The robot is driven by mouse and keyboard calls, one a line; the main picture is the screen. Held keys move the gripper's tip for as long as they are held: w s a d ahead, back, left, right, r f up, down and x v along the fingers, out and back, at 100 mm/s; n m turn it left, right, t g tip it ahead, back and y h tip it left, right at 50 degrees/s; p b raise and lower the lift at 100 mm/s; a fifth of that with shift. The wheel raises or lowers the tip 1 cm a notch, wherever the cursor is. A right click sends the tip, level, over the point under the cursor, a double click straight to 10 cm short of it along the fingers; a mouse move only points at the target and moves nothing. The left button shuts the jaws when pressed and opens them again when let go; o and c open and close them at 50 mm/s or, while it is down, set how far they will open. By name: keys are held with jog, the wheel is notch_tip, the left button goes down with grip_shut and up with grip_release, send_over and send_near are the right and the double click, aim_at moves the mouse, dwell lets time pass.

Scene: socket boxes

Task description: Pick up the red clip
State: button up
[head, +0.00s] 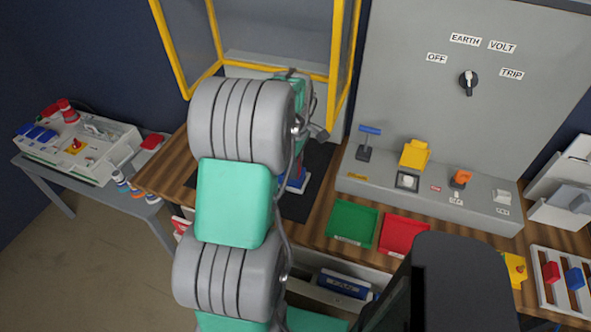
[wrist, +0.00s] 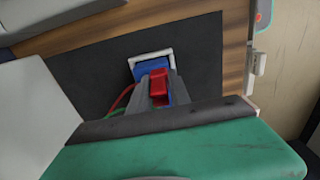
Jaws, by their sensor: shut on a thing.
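In the wrist view, the red clip (wrist: 158,84) is between the two grey fingers of my gripper (wrist: 157,94), which are shut on it. A blue block (wrist: 153,70) in a white-edged base is right behind and under the clip; I cannot tell whether the clip still touches it. In the head view, my arm hides the gripper and most of this spot. A bit of red (head: 301,147) and the blue block (head: 297,183) show just right of my arm, over the black mat (head: 318,165).
A green tray (head: 352,222) and a red tray (head: 404,235) sit on the wooden bench to the right. A grey panel (head: 430,190) with switches stands behind them. A yellow-framed enclosure (head: 345,60) rises at the back. Red and green wires (wrist: 121,99) run left of the block.

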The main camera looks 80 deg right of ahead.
grip_shut()
jog(key=shift+r+b, duration=0.3)
jog(key=shift+r, duration=0.4)
jog(key=s+a+r+b, duration=0.3)
jog(key=s+a+r, duration=0.2)
jog(key=a+r, duration=0.6)
jog(key=shift+a+r, duration=0.35)
jog(key=shift+a, duration=0.75)
jog(key=shift+w, duration=0.1)
